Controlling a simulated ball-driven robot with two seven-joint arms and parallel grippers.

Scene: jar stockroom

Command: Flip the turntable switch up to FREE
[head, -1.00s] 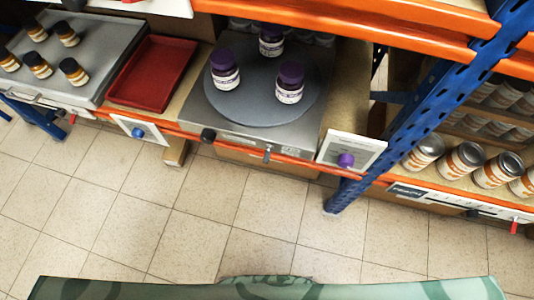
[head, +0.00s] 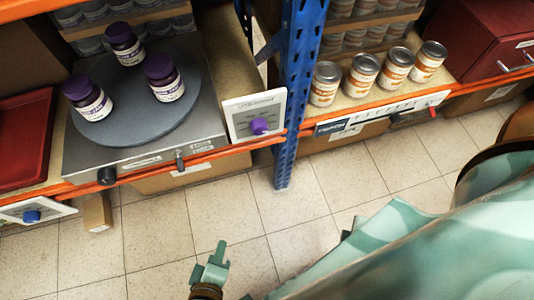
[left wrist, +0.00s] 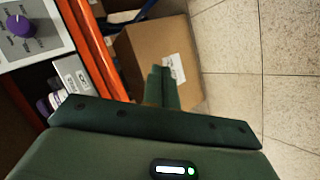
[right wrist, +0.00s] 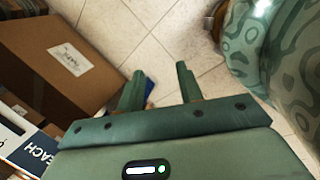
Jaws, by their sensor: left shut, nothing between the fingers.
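The turntable (head: 140,112) is a round grey disc on a grey metal base at the left of the head view. My left gripper (head: 220,246) is shut and empty, over the floor in front of the shelf, apart from the switch. Its closed fingers also show in the left wrist view (left wrist: 161,72). My right gripper (right wrist: 157,72) is open and empty in the right wrist view.
A white panel with a purple knob (head: 258,126) stands right of the turntable, beside a blue upright (head: 297,90). Orange-labelled cans (head: 362,75) stand further right. A red tray (head: 22,140) is at left. Cardboard boxes (left wrist: 155,62) sit below the shelf. Floor in front is clear.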

